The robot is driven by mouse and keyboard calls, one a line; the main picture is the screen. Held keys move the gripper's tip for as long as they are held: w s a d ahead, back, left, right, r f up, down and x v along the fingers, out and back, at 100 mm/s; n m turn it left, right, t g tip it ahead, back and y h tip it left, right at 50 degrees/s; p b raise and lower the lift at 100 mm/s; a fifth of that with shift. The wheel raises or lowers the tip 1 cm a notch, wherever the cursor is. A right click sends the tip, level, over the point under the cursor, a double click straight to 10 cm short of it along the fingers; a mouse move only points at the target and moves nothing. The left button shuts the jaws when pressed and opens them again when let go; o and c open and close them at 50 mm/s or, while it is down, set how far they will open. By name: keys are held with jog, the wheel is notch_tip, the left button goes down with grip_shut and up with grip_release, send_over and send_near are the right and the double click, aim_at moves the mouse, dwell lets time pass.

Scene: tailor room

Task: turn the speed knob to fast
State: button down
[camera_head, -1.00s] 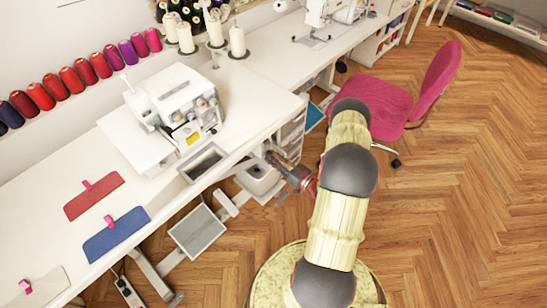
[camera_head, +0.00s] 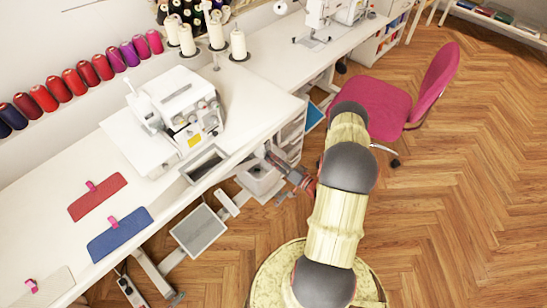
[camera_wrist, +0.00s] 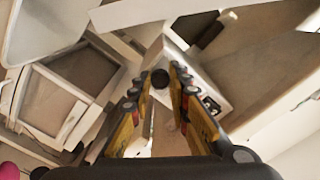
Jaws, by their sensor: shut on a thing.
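The speed knob (camera_wrist: 160,78) is a small round black knob on a white box (camera_wrist: 215,84) in the wrist view. My gripper (camera_wrist: 160,76) has its two yellow-sided fingers on either side of the knob, shut on it. The knob's markings and pointer cannot be made out. In the head view, the white box (camera_head: 259,180) is below the table's front edge, and my gripper (camera_head: 266,154) reaches in beside it from the right. The fingertips and knob are hard to make out there.
A grey pedal plate (camera_head: 198,230) is below. A pink chair (camera_head: 380,105) stands right of my arm.

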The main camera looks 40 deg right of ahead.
jog(key=shift+m, duration=1.1)
jog(key=c, duration=1.7)
grip_release()
jog(key=shift+o, duration=0.2)
jog(key=s+d, duration=0.1)
jog(key=s, duration=1.1)
